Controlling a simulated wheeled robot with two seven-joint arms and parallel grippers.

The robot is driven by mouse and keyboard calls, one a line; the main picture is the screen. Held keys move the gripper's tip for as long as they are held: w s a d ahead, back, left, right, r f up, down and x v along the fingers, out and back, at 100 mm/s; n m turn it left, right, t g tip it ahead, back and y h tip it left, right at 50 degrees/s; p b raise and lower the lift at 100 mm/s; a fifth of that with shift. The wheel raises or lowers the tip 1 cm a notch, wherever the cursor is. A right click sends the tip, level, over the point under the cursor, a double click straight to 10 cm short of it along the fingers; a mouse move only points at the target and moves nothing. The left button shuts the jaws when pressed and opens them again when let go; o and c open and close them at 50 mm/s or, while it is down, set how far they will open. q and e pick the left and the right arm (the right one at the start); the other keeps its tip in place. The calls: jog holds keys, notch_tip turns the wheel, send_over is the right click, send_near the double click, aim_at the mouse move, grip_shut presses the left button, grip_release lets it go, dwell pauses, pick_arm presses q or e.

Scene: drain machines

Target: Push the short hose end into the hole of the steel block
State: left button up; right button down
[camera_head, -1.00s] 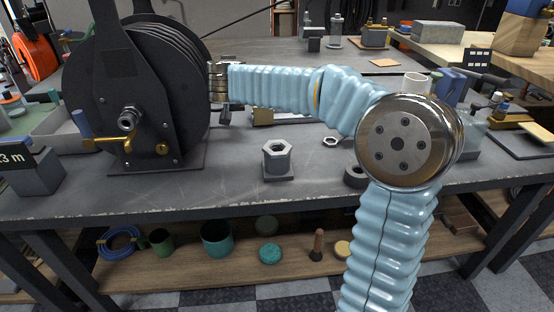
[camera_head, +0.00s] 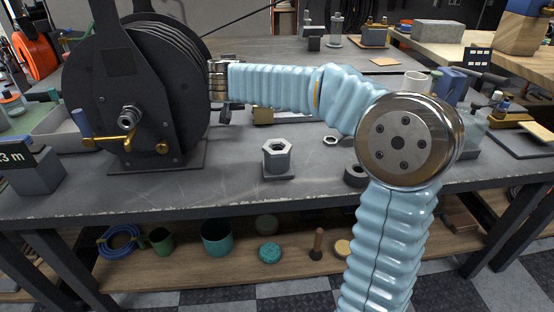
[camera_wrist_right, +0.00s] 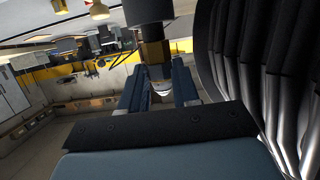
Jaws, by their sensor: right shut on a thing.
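My right arm reaches across to the left, and its wrist ends beside the hose reel (camera_head: 130,90) in the head view. My right gripper (camera_wrist_right: 158,90) shows in the right wrist view, its two blue fingers closed around a brass hose fitting (camera_wrist_right: 154,55). A dark hose part is above the brass, and a pale, shiny tip shows below it between the fingers. In the head view the fingers and fitting are mostly hidden. A hexagonal steel block (camera_head: 277,155) with an open hole on top stands on a small base on the bench, right of the reel. My left gripper is out of view.
The reel, wound with black hose, has a brass crank (camera_head: 108,141) facing the bench front. A small nut (camera_head: 331,141) and a dark ring (camera_head: 355,176) lie right of the block. The bench (camera_head: 235,190) front is clear. A lower shelf (camera_head: 190,270) holds cups and coiled hose.

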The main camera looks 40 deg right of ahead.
jog(key=shift+r+p, duration=1.15)
jog(key=shift+r, duration=1.4)
